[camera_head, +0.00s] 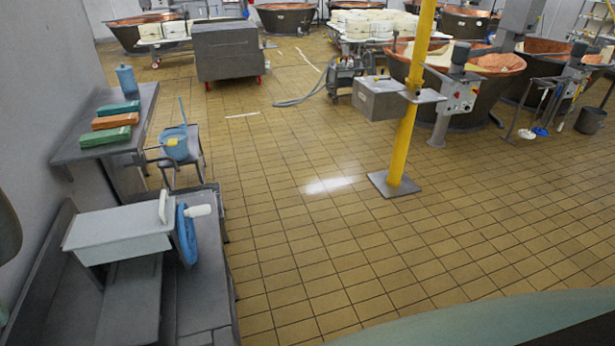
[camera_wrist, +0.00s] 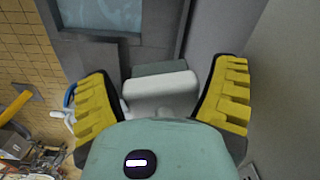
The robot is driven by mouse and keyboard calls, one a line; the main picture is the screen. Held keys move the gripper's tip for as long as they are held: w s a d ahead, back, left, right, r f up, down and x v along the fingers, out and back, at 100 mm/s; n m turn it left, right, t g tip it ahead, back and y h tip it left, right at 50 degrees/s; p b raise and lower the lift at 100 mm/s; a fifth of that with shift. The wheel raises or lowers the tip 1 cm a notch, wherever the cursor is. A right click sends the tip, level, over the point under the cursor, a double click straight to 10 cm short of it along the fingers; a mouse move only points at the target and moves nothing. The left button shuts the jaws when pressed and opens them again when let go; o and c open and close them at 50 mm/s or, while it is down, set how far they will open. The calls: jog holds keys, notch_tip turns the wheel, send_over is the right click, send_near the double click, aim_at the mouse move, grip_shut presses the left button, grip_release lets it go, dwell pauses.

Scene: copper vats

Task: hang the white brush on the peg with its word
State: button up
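My gripper (camera_wrist: 165,100) is open in the wrist view, its yellow ribbed fingers wide apart. A white, round-ended bar (camera_wrist: 160,85) shows between and beyond the fingers, apart from them; it may be part of the white brush, but I cannot tell. In the head view a white rounded piece (camera_head: 163,207) stands at the right edge of a light grey box (camera_head: 115,236). Beside it is a blue round thing (camera_head: 187,236) with a white handle-like piece (camera_head: 200,211) sticking out to the right. I can make out no peg and no readable word.
A grey table (camera_head: 85,153) at left carries teal, orange and green blocks and a blue bottle (camera_head: 126,80). A blue bucket (camera_head: 173,142) sits on a stool. A yellow post (camera_head: 405,140) with a grey box stands mid-floor; copper vats line the back.

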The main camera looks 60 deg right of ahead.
jog(key=shift+o, duration=1)
jog(key=shift+w+r, duration=0.1)
jog(key=shift+r, duration=0.05)
jog(key=shift+w+r, duration=0.1)
jog(key=shift+r, duration=0.55)
notch_tip(320, 180, up, 9)
jog(key=shift+r, duration=0.2)
jog(key=shift+s+r, duration=0.2)
jog(key=shift+r, duration=0.3)
jog(key=shift+s+d, duration=0.1)
